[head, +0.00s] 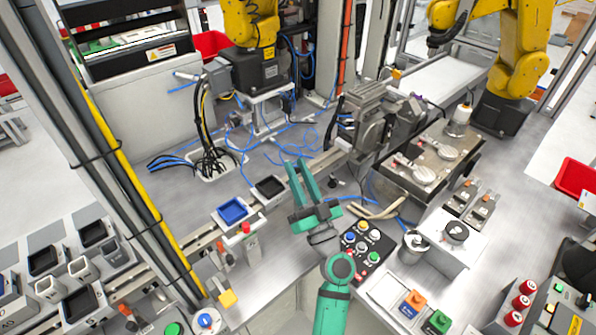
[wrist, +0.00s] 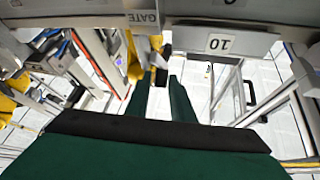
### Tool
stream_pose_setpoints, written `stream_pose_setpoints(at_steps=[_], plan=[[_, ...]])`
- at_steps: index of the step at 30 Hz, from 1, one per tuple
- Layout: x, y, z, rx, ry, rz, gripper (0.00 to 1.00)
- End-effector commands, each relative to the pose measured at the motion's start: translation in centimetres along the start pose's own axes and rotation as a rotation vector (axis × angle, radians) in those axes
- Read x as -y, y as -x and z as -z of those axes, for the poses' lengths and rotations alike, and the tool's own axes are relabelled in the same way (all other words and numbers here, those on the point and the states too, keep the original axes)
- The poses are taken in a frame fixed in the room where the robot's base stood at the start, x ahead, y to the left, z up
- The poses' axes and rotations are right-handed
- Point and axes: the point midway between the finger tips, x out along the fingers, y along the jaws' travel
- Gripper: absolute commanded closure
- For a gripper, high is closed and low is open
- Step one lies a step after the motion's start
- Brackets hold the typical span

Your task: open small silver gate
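My gripper (head: 297,164) is green and held over the workbench near its front edge, with its fingers pointing away from me. In the wrist view its two green fingers (wrist: 158,82) are apart, with nothing between them. A grey plate marked GATE (wrist: 143,18) is on an overhead beam at the top of the wrist view. Below and right of it is a silver-framed clear panel (wrist: 228,88), with a black handle (wrist: 250,92) to its right. I cannot tell for sure that this panel is the small silver gate. My gripper touches none of these.
A button box (head: 362,243) is just right of my gripper. A blue tray (head: 232,210) and a black tray (head: 269,187) are left of it. A grey machine (head: 372,118) stands behind. Yellow robot arms (head: 250,22) stand at the back. Blue hoses lie on the bench.

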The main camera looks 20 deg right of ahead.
Motion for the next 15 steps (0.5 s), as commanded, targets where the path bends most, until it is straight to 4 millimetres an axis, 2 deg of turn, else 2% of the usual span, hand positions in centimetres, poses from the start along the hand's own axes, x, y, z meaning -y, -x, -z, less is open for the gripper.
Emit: stream_pose_setpoints(at_steps=[15], plan=[[-0.1, 6.7, 0.0, 0.001, 0.0, -0.003, 0.79]])
